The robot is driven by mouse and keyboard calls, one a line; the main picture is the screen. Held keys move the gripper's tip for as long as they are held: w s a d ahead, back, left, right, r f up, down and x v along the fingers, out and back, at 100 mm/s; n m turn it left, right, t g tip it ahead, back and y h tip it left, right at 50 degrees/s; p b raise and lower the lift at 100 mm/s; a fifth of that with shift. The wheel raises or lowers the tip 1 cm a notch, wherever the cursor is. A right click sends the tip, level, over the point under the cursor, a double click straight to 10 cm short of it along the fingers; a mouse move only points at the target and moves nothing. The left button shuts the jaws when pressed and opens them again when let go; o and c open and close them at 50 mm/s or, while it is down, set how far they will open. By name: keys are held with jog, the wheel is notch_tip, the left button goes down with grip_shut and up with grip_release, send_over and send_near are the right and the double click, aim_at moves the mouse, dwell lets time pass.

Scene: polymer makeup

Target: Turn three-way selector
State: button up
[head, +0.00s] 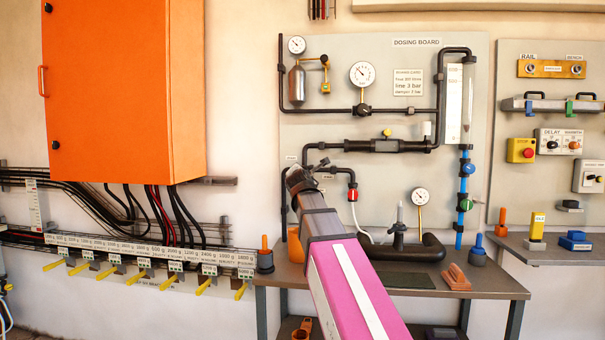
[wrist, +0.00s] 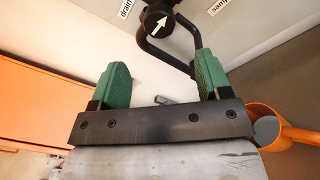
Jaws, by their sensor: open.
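A round black knob with a white arrow (wrist: 158,20) is at the top of the wrist view, between labels reading "drain" and one starting "samp". It looks like the three-way selector. The arrow points up and right in that view. My gripper (wrist: 162,72) has two green fingers spread wide with nothing between them; the knob lies beyond the fingertips, apart from them. In the head view my gripper (head: 303,174) is at the left side of the dosing board (head: 460,215), where my arm hides the selector.
Black piping (wrist: 160,52) runs below the knob and close to the right finger. An orange cup (wrist: 262,112) is at the right of the wrist view. A grey bench (head: 490,286) stands under the board. An orange cabinet (head: 120,90) hangs at left.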

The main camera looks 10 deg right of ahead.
jog(key=w, duration=0.3)
jog(key=w+d, duration=0.1)
jog(key=w, duration=0.6)
jog(key=shift+d, duration=0.4)
jog(key=c, duration=0.9)
